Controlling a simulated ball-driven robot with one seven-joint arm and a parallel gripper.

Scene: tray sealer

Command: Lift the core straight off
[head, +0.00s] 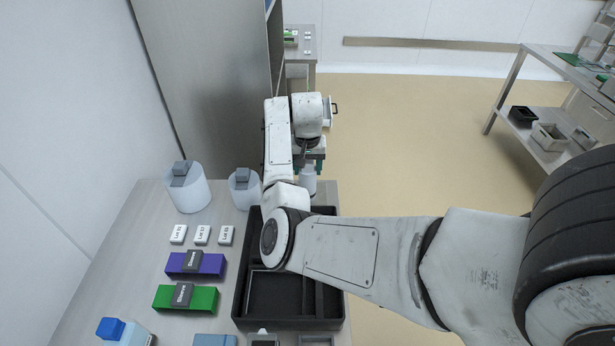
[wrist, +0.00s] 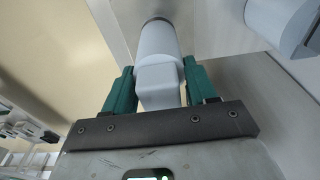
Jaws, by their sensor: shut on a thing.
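The core (wrist: 157,42) is a pale, smooth cylinder with a squared block end in the wrist view. My gripper (wrist: 158,84) is shut on that block, with one teal finger on each side. The far end of the core is dark and rounded, against or in front of a grey surface; I cannot tell whether they touch. In the head view my gripper (head: 312,163) is beyond the black tray, above the table's far edge. The pale core (head: 308,181) shows below it, partly hidden by my arm.
A black tray (head: 241,300) lies under my arm on the table. White rolls with grey blocks (head: 187,190) (head: 241,188), white lot tags, and purple (head: 210,265) and green (head: 202,299) boxes stand left of it. A tall grey cabinet (head: 210,70) rises behind.

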